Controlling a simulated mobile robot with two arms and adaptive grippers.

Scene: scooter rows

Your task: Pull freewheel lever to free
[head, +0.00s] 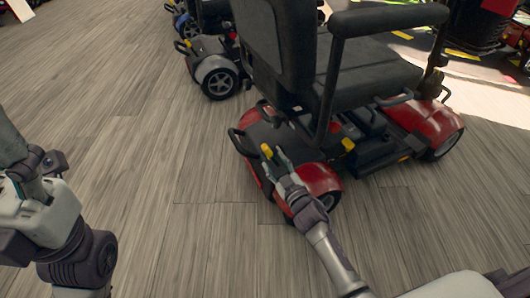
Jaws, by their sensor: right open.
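A red and black mobility scooter (322,182) stands right of centre, its rear towards me. A yellow lever (267,151) stands up at its rear, over the black rear cover. My right gripper (274,159) is open at this lever, its fingertips close to the yellow end. I cannot tell whether they touch it or stand around it. A second yellow part (348,144) shows further right, under the seat. My left arm shows at the left edge, but its gripper is not in view.
The black seat and armrest (389,19) overhang the scooter's body. Another scooter (212,66) with grey wheels stands behind, further left. More scooters are at the top edge. The wood floor (135,150) between my left arm and the red scooter is clear.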

